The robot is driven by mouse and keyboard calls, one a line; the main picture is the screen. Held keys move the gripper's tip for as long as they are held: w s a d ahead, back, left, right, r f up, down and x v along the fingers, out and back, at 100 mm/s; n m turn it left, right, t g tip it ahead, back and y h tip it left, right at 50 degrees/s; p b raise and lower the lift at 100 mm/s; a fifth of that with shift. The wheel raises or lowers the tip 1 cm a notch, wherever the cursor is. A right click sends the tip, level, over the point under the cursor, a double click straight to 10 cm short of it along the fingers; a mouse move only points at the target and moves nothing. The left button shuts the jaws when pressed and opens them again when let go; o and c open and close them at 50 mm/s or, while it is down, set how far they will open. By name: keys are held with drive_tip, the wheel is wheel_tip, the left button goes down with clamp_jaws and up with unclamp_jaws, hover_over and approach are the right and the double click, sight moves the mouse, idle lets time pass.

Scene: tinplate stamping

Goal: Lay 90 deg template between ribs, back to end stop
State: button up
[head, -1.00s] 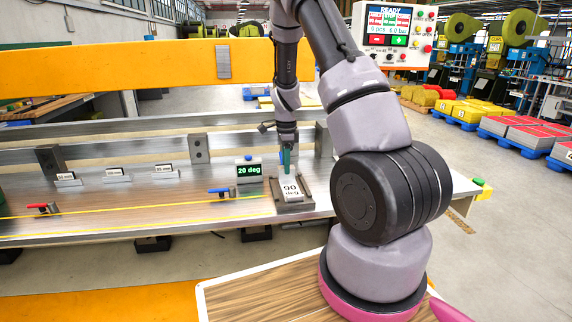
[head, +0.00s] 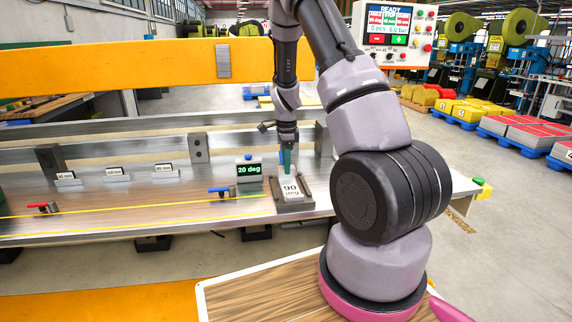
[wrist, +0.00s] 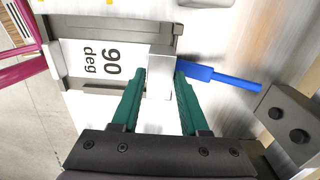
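The 90 deg template (head: 291,190) is a white plate marked "90 deg", lying in a grey holder (head: 296,208) on the bench. In the wrist view the template (wrist: 78,52) lies flat between the holder's two side ribs (wrist: 120,26). Its left edge is close to the holder's cross bar (wrist: 52,48); I cannot tell whether they touch. A silver block (wrist: 160,77) stands at the template's right end. My gripper (head: 287,160) points down there, and its green fingers (wrist: 161,84) close on both sides of this block. The fingers hide part of the template's far end in the head view.
A display reading "20 deg" (head: 249,170) stands left of the holder. A blue handle (wrist: 222,76) lies close right of my fingers, with a dark bolted block (wrist: 288,118) beyond. Several small labelled plates (head: 117,174) stand farther left. A control panel (head: 390,35) is at upper right.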

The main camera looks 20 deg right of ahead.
drive_tip(key=o, duration=0.3)
drive_tip(key=shift+r, duration=0.1)
wheel_tip(320, 180, up, 11)
drive_tip(key=shift+f, duration=0.2)
idle(0.4)
